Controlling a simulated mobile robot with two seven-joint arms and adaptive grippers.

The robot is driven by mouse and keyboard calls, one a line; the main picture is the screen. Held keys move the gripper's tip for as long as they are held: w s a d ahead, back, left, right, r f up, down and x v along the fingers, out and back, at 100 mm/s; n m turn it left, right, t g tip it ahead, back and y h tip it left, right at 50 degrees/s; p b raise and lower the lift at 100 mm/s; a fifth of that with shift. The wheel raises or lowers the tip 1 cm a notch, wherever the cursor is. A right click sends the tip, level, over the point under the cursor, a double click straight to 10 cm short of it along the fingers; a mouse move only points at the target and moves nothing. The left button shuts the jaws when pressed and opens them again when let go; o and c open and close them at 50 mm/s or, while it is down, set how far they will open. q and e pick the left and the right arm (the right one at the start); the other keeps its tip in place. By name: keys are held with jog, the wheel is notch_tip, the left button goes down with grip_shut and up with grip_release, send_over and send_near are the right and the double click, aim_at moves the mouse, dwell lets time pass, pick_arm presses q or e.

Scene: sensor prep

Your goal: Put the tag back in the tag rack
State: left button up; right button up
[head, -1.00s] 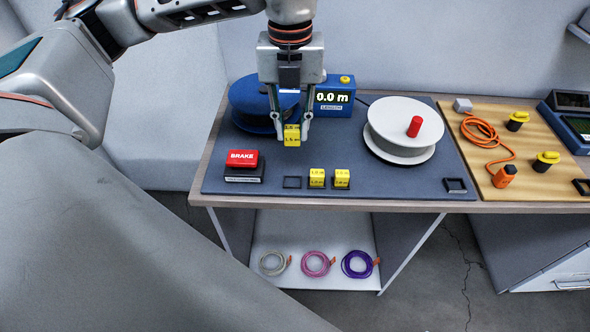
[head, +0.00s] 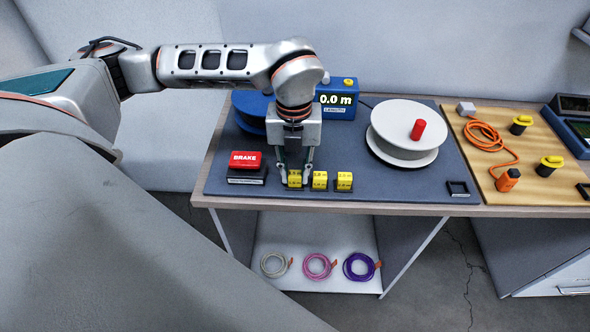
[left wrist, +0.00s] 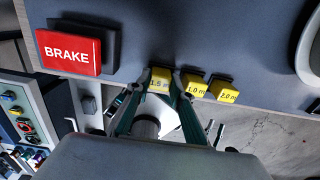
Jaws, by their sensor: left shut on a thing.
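My left gripper (head: 294,176) is shut on a yellow tag (head: 295,179). In the left wrist view the tag (left wrist: 159,80) reads 1.5 m and sits between the fingertips (left wrist: 160,84). The tag is down at the left end of the row of tags, where the rack's square slot is; the gripper and tag cover the slot, so I cannot tell if it is fully seated. The 1.0 m tag (left wrist: 195,86) and the 2.0 m tag (left wrist: 224,91) stand beside it; they also show in the head view as the middle tag (head: 320,180) and the right tag (head: 344,181). My right gripper is not in view.
A red BRAKE block (head: 246,161) stands just left of the gripper. Behind are a blue reel (head: 249,108), a length display (head: 337,98) and a white reel (head: 404,131). An empty black square frame (head: 458,189) lies right. The mat's middle is clear.

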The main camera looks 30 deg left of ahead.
aim_at(295, 174)
pick_arm(q)
jog(key=shift+f, duration=0.15)
jog(key=o, duration=0.6)
jog(key=shift+o, duration=0.2)
notch_tip(295, 174, up, 12)
jog(key=shift+r, duration=0.2)
dwell(0.5)
